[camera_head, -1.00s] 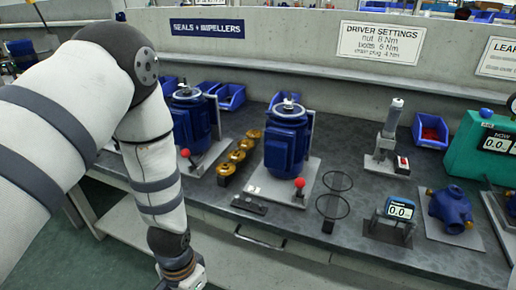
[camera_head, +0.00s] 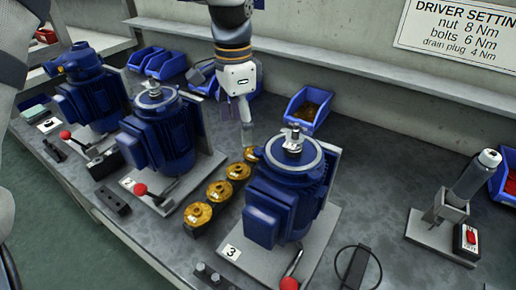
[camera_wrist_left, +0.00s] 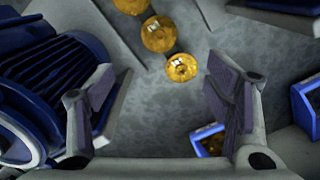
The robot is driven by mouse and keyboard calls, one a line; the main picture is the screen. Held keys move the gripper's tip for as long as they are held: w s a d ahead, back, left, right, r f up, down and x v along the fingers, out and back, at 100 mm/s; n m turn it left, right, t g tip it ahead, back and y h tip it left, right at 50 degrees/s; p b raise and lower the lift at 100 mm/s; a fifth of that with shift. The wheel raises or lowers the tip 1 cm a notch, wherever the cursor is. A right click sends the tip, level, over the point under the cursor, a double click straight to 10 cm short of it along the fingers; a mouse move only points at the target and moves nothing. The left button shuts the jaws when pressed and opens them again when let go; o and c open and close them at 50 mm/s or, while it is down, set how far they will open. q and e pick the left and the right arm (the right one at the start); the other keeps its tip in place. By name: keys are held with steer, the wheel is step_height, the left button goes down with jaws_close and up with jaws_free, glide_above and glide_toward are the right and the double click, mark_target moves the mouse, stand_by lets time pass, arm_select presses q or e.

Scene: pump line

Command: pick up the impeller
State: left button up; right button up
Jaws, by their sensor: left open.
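Several round gold impellers stand in a row between two blue pumps; the rearmost impeller (camera_head: 251,153) is partly hidden by the right pump. In the left wrist view, one impeller (camera_wrist_left: 183,68) lies just ahead of the space between the fingers, with two more beyond it toward the top edge. My left gripper (camera_head: 236,112) points down above the bench, behind the row. In the left wrist view the fingers (camera_wrist_left: 161,92) are spread wide with nothing between them. My right gripper is not in view.
A blue pump marked 3 (camera_head: 284,195) stands right of the row and another blue pump (camera_head: 158,130) left of it. A blue bin (camera_head: 309,108) stands behind, near the wall. Red-knobbed levers (camera_head: 140,189) stick out in front.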

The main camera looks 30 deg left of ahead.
arm_select(q)
glide_above(236, 168)
steer(key=f, duration=0.5)
steer(key=shift+s+d, duration=0.35)
steer(key=shift+s, duration=0.05)
steer(key=f, duration=0.6)
steer(key=shift+w+a+f+b, duration=0.3)
steer(key=shift+w+a+b, duration=0.05)
steer(key=shift+w+b, duration=0.05)
steer(key=shift+r, duration=0.1)
steer(key=c, duration=1.2)
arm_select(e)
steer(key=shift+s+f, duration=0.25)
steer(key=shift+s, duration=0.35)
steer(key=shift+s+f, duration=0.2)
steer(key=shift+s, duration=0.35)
